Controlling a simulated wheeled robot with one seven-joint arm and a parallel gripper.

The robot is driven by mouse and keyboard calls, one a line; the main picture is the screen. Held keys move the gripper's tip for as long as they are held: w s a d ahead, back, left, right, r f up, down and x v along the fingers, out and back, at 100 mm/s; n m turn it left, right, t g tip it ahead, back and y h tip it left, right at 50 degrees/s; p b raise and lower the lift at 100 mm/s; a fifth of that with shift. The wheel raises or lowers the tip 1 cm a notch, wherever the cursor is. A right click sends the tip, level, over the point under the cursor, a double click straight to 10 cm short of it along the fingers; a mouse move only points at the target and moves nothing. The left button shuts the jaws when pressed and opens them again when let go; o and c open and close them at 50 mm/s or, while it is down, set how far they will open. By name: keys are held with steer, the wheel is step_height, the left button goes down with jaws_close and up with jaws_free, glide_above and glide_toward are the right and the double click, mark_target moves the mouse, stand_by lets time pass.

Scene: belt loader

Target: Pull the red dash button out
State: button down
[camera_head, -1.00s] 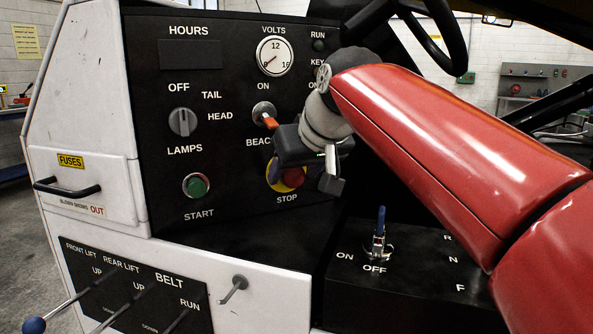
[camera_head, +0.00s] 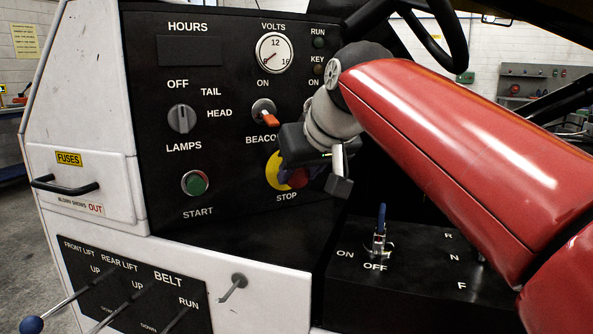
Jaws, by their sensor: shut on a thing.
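The red dash button (camera_head: 299,179) sits above the STOP label on the black dash panel, in front of a yellow disc (camera_head: 273,171). My gripper (camera_head: 303,177) is at the button, with its fingers closed on it from the sides. The fingers and gripper body hide much of the button and the right part of the yellow disc. I cannot tell how far the button stands out from the panel.
A toggle with an orange-red tip (camera_head: 270,119) sits just above my gripper. The green START button (camera_head: 195,183) and lamp knob (camera_head: 181,119) are to the left. A blue-tipped switch (camera_head: 380,232) stands on the lower console. The steering wheel (camera_head: 447,40) is upper right.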

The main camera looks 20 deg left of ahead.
steer(key=c, duration=0.9)
jaws_free()
steer(key=shift+s+d, duration=0.1)
steer(key=shift+d, duration=0.05)
steer(key=v, duration=0.7)
steer(key=shift+s+d+r+p, duration=0.15)
steer(key=shift+s+r+p, duration=0.1)
steer(key=shift+r+p, duration=0.1)
